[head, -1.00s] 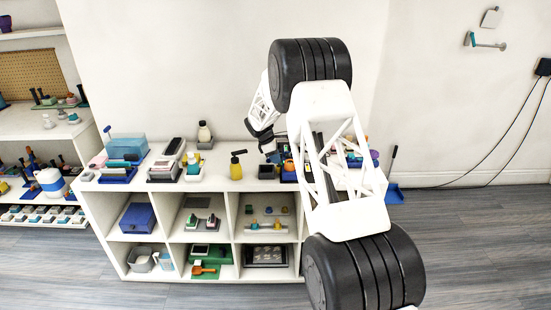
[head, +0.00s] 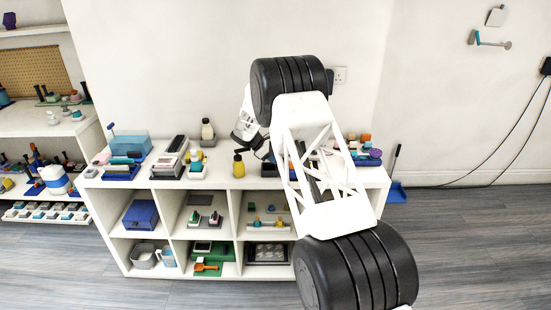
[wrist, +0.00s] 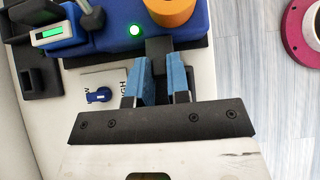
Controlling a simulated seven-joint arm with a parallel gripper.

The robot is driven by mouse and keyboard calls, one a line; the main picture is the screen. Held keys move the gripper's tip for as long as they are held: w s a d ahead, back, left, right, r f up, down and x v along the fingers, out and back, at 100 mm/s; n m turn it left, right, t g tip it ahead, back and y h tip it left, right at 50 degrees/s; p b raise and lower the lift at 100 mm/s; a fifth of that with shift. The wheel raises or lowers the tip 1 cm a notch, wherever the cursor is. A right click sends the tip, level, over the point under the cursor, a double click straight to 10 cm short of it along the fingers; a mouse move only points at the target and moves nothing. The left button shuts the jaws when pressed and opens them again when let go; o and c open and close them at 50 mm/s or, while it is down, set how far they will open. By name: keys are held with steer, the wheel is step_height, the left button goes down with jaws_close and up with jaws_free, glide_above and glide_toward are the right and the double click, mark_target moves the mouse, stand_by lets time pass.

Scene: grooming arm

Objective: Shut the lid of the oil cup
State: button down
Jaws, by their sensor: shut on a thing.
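In the wrist view my gripper (wrist: 161,72) has two blue fingers, close together at a small dark block (wrist: 159,48) on the near side of a blue device (wrist: 112,38). The fingers are shut on this dark block. The device has a lit green lamp (wrist: 135,29) and a small display (wrist: 50,34). An orange round part (wrist: 170,10) stands on it, cut off by the top edge. I cannot tell which part is the oil cup or its lid. In the head view my arm hides much of this spot, and the fingertips are too small to read.
A pink ring-shaped thing (wrist: 296,30) is at the wrist view's upper right. A dark tray (wrist: 36,72) and a label with a blue knob (wrist: 99,95) lie left of the fingers.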

steer(key=c, duration=1.1)
jaws_free()
steer(key=shift+r, duration=0.15)
steer(key=r, duration=0.3)
steer(key=shift+s+r, duration=0.15)
steer(key=shift+s, duration=0.05)
steer(key=shift+s+d+r, duration=0.25)
steer(key=shift+s+d, duration=0.2)
steer(key=shift+s, duration=2.1)
steer(key=shift+s+d+r, duration=0.2)
steer(key=shift+s+d, duration=0.25)
steer(key=shift+s, duration=2.15)
steer(key=shift+s+d+r, duration=0.25)
steer(key=shift+s+d, duration=0.2)
steer(key=shift+s, duration=2.1)
